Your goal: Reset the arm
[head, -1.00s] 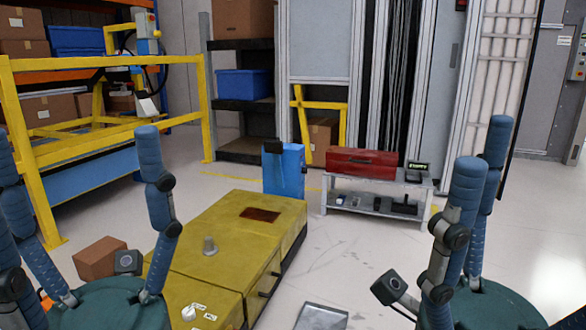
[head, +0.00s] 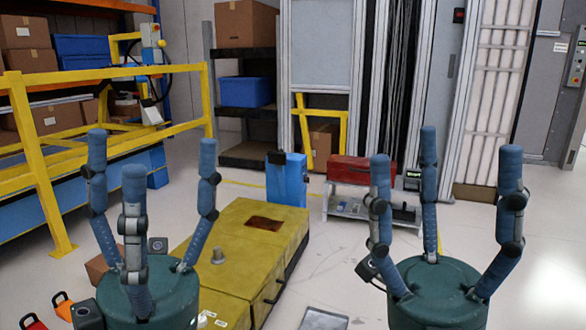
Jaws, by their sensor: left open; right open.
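My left gripper (head: 150,215) stands upright at the lower left of the head view. Its blue padded fingers are spread open around a dark green palm, with nothing between them. My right gripper (head: 440,205) stands upright at the lower right, also with its fingers spread open and empty. Both grippers are in front of the yellow dashboard module (head: 235,265) and apart from each other. The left gripper's palm hides part of the module's near left side.
A blue case (head: 287,180) stands behind the module. A low grey shelf cart (head: 345,206) carries a red toolbox (head: 358,170). A yellow railing (head: 48,180) runs along the left. A cardboard box (head: 97,267) sits behind the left gripper.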

